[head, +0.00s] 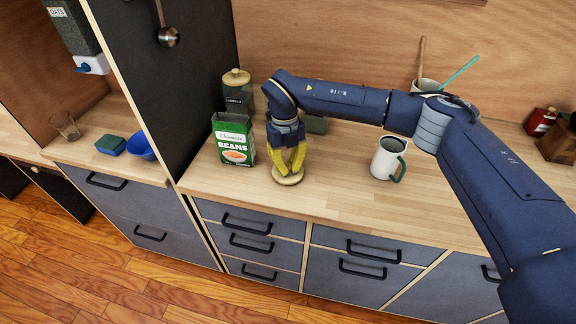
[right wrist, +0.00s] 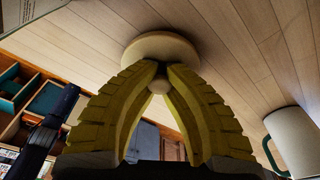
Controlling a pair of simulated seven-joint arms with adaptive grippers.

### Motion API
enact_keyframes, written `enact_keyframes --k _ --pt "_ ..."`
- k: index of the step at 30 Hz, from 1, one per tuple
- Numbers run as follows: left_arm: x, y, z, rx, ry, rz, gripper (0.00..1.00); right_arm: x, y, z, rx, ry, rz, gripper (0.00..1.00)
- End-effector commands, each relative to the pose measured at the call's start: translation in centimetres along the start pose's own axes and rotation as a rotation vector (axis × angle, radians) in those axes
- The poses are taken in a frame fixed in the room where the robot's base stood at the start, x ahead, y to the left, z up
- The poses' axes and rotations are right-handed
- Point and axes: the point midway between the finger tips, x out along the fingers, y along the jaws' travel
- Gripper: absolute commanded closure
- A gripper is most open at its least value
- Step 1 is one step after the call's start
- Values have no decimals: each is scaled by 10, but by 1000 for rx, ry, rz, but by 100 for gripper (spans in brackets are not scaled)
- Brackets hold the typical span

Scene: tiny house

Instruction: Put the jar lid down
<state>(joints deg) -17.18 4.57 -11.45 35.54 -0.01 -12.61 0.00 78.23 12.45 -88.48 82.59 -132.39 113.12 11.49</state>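The jar lid (head: 288,178) is a pale round wooden disc with a small knob. My right gripper (head: 290,162) points down over it near the counter's front edge, to the right of the bean box. In the right wrist view the yellow fingers (right wrist: 158,84) close in on the knob, and the lid (right wrist: 160,46) lies flat against or very close to the wooden counter. I cannot tell whether it touches the counter. A dark green container (head: 316,124) is partly hidden behind my right wrist. My left gripper is not in view.
A green bean box (head: 233,140) and a dark jar with a wooden lid (head: 238,92) stand left of the gripper. A white mug (head: 387,158) with a green handle stands to the right. The counter (head: 335,185) between gripper and mug is clear.

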Motion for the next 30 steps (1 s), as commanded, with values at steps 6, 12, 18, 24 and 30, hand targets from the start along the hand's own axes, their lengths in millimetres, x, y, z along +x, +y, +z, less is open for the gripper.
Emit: enact_keyframes --k 6,12,18,24,30 --pt "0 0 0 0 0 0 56 1 0 0 0 1 0 72" --pt "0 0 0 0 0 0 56 1 0 0 0 1 0 72" --pt "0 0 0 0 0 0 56 0 0 0 0 0 0 72" --pt "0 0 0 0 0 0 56 -20 0 1 1 -2 -2 72" --pt "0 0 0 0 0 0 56 -55 0 1 -1 -2 -3 72"
